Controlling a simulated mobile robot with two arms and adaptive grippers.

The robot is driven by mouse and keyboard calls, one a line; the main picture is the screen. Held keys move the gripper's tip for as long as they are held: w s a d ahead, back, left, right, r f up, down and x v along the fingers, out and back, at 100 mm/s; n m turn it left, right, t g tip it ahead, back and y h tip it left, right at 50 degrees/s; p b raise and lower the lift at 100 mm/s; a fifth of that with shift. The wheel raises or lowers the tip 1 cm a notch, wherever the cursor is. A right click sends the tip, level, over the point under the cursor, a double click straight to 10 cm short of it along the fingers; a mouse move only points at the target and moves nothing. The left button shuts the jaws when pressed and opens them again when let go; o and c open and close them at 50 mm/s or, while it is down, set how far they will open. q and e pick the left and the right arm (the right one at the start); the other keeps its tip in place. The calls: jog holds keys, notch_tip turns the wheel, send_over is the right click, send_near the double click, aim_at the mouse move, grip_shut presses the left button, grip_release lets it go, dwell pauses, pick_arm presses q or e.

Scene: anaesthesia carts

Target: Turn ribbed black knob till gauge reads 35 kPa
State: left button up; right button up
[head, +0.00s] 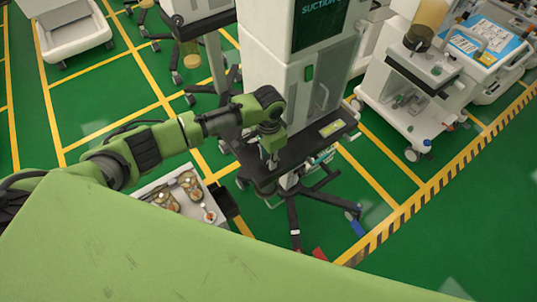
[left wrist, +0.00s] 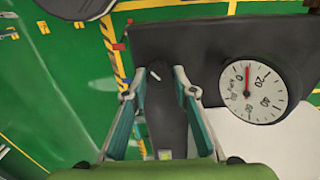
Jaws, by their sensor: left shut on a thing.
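The black knob (left wrist: 157,82) with a white pointer line shows between my left gripper's fingers in the left wrist view. My left gripper (left wrist: 159,76) is shut on it, one finger on each side; its ribs are too dark to make out. The round white gauge (left wrist: 266,102) sits to the right of the knob on the dark panel (left wrist: 215,38). Its red needle points straight up in the picture, short of the 20 mark. In the head view my left gripper (head: 271,158) is down at the suction unit (head: 268,62), hiding the knob.
The suction unit's dark shelf (head: 322,142) stands on a wheeled base. A tray of jars (head: 155,187) is below my left arm. Wheeled carts (head: 398,92) stand at the right and a white cart (head: 72,30) at the upper left. Green floor is open at the lower right.

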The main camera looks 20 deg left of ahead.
pick_arm(q)
jog(key=m, duration=0.4)
jog(key=shift+p, duration=0.4)
jog(key=shift+m, duration=2.2)
jog(key=o, duration=1.1)
jog(key=shift+r, duration=0.15)
notch_tip(320, 180, up, 12)
jog(key=shift+f, duration=0.1)
